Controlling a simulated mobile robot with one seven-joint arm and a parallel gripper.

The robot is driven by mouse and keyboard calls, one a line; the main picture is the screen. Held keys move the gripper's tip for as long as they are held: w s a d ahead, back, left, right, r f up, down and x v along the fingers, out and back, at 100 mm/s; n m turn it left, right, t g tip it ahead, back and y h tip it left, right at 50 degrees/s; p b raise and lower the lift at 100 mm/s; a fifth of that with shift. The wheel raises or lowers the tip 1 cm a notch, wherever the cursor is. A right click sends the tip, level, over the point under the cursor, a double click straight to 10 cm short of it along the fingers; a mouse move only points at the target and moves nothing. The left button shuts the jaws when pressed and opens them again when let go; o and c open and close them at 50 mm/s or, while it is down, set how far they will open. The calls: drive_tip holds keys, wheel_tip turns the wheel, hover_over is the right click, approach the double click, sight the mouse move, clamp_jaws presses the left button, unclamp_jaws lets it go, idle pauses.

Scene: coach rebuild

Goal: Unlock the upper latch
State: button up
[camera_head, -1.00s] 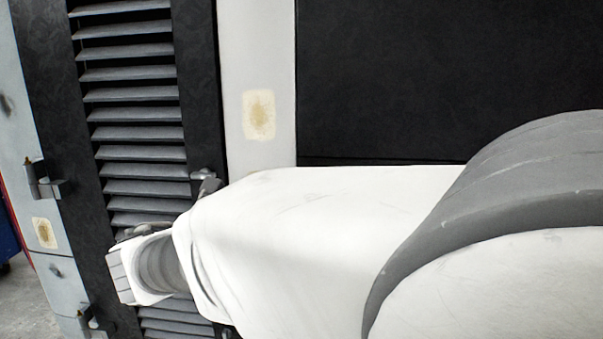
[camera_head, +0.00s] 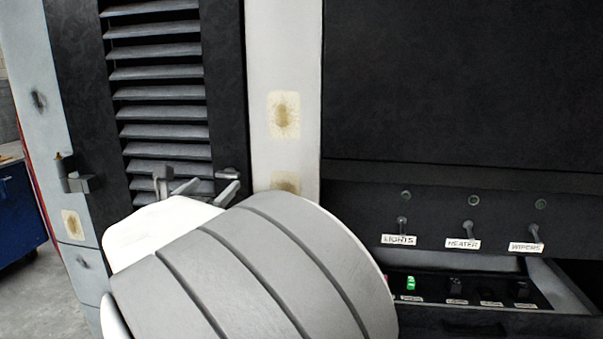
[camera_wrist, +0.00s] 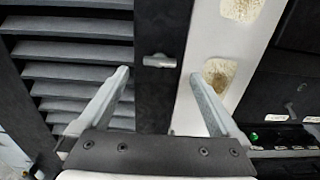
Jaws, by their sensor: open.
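A small grey latch handle (camera_head: 228,173) sits at the right edge of the dark louvred door (camera_head: 224,80), beside the pale post. In the wrist view this latch (camera_wrist: 158,61) lies roughly sideways between and just beyond my fingertips. My gripper (camera_wrist: 159,76) is open and empty, with one finger on each side of the latch in that view. Contact is not visible. In the head view my arm hides most of my gripper and the door's lower part. A lower latch is not visible now.
The pale post (camera_head: 283,60) has worn yellowish patches. To the right is a dark panel with levers labelled LIGHTS (camera_head: 399,240), HEATER (camera_head: 463,244) and WIPERS (camera_head: 525,247), above a switch tray with a green light (camera_head: 411,283). A hinge (camera_head: 75,180) projects at the door's left.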

sight(226, 176)
drive_tip(key=w, duration=0.6)
drive_tip(key=shift+d, duration=0.25)
drive_tip(key=c, duration=1.4)
drive_tip(key=shift+f, duration=0.1)
